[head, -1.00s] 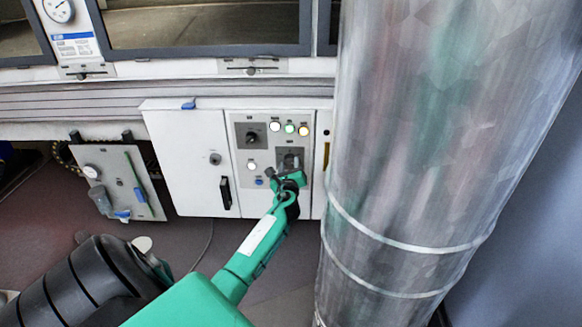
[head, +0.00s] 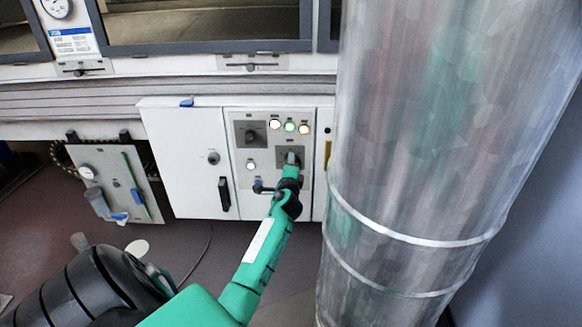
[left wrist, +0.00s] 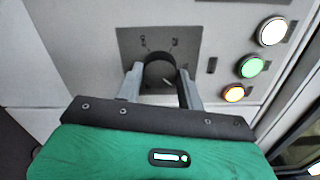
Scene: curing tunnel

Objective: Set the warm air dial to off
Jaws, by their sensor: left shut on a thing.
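The control panel (head: 266,188) is on the front of a white cabinet. It carries two dark dials on grey plates, an upper left one (head: 251,134) and a lower right one. My left gripper (head: 291,159) is at the lower right dial and mostly covers it. In the left wrist view the black round knob (left wrist: 158,66) sits between the two grey fingers of my left gripper (left wrist: 159,78), which are shut on it. The dial's plate (left wrist: 128,44) has small marks that I cannot read, so the dial's setting is unclear. My right gripper is not in view.
White, green (head: 290,127) and amber lamps sit just above the held dial. A large metal duct (head: 420,130) stands close on the right. A cabinet door with a black handle (head: 224,193) is to the left. A hanging gauge panel (head: 118,183) is further left.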

